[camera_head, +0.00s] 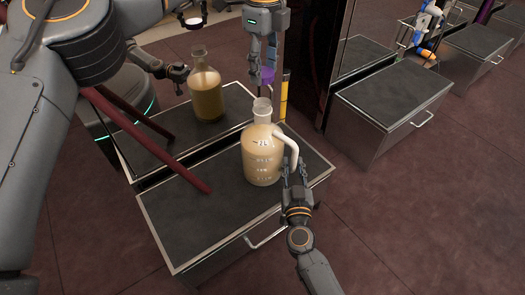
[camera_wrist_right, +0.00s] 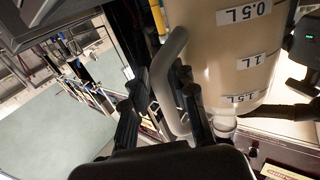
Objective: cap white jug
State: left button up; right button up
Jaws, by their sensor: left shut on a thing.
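The white jug (camera_head: 262,157) stands upright on a dark-topped metal box, filled with a pale beige liquid. Its neck (camera_head: 262,108) is open at the top. Its white handle (camera_head: 288,143) is on the right side. My left gripper (camera_head: 265,76) points down above the neck, shut on a purple cap (camera_head: 267,74), which is apart from the jug. My right gripper (camera_head: 295,172) is low at the handle. In the right wrist view, its fingers (camera_wrist_right: 162,98) lie on either side of the handle (camera_wrist_right: 165,75); whether they clamp it is unclear.
The metal box (camera_head: 190,220) under the jug has a handle on its front. A shiny panel behind it seems to mirror the jug (camera_head: 206,95) and a gripper. Another metal box (camera_head: 395,95) stands right of a dark post.

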jog(key=shift+c, duration=0.3)
grip_shut()
pick_arm(q)
jog(key=shift+f, duration=2.45)
jog(key=shift+f, duration=0.9)
jog(key=shift+f, duration=0.6)
